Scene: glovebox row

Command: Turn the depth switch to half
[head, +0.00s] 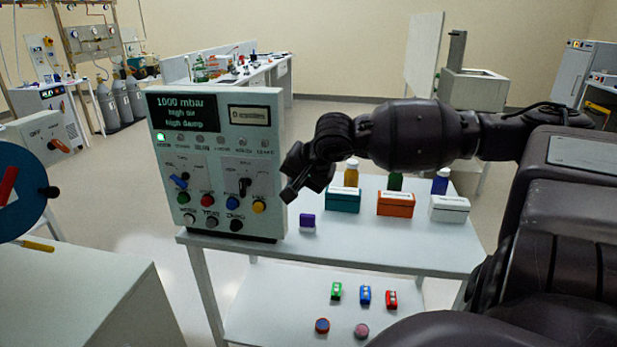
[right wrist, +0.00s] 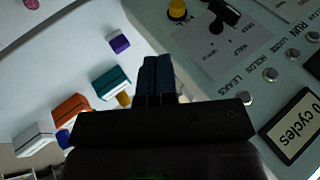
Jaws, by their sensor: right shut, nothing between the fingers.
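The control panel (head: 215,150) stands upright on the white table. A black-handled switch (head: 244,187) sits on its right part; it also shows in the right wrist view (right wrist: 222,14), upside down, beside a label that seems to read HALF. I cannot clearly tell which mark its handle points to. My right gripper (head: 291,192) is just right of the panel's right edge, apart from the switch. Its dark fingers (right wrist: 157,78) are shut and empty. My left gripper is not in view.
Round coloured buttons, including a yellow one (head: 259,206), lie below the switches. A purple block (head: 307,221), a teal box (head: 343,199), an orange box (head: 396,203) and a white box (head: 449,208) stand on the table. A blue disc (head: 18,187) is at the far left.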

